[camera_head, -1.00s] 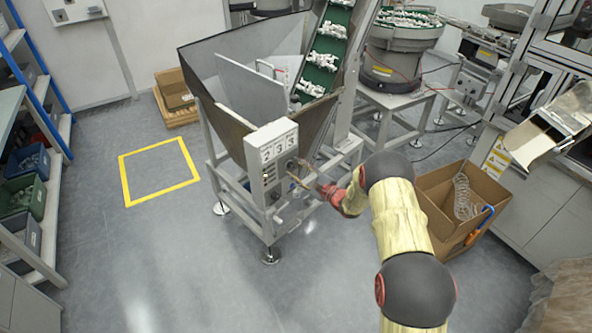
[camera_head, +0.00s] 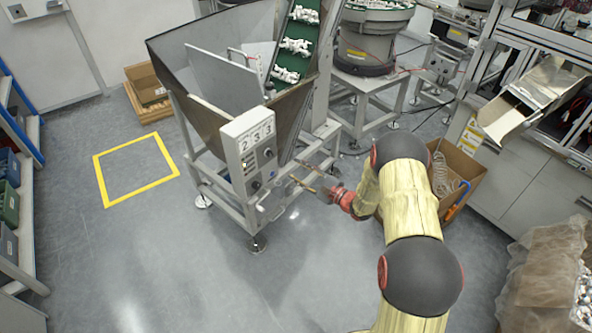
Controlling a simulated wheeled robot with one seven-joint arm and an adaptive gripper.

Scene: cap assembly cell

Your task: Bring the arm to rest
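My arm, wrapped in a yellowish cover with dark joints, reaches up from the lower right of the head view. My gripper (camera_head: 301,174) is at its end, pointing left, in front of the hopper frame. Its two thin fingers look spread apart, with nothing visible between them. The hopper's control box (camera_head: 249,152), with a number display and knobs, is just left of the fingertips. A gap shows between fingertips and box in the picture; the true distance is hard to tell.
The metal hopper (camera_head: 190,85) with a green conveyor (camera_head: 294,45) stands behind. A cardboard box (camera_head: 462,172) with a coiled hose is behind my arm. A bagged bin (camera_head: 545,275) is at lower right. The floor by the yellow square (camera_head: 137,168) is clear.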

